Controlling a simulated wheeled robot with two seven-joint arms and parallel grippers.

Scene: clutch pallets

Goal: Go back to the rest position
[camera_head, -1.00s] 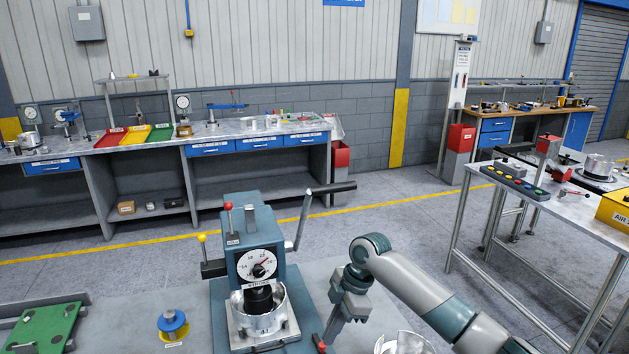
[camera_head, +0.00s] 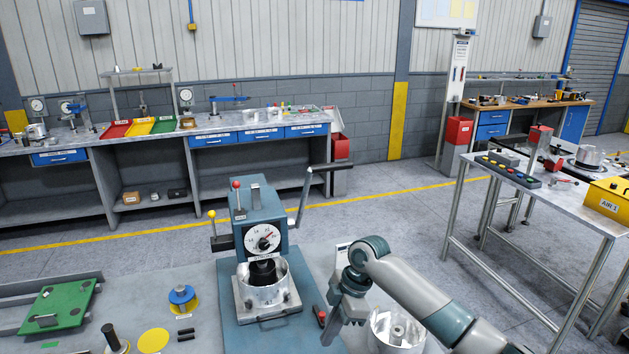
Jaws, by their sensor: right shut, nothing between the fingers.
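My right gripper (camera_head: 338,325) hangs down on the right side of the blue-grey press machine (camera_head: 261,215), with its fingers shut and nothing in them. It is apart from the press as far as I can see. My right arm comes in from the lower right. A silver metal cup (camera_head: 262,292) sits on the press plate under the dial, with a black part inside it. A second silver cup (camera_head: 396,331) stands on the table to the right of my gripper, partly behind my arm. My left gripper is out of view.
The grey worktable (camera_head: 205,270) also holds a green board (camera_head: 60,305), a blue-and-yellow spool (camera_head: 182,297) and a yellow disc (camera_head: 153,341) at left. The press lever (camera_head: 304,197) sticks up at the upper right of the machine. A side table (camera_head: 540,200) stands at right.

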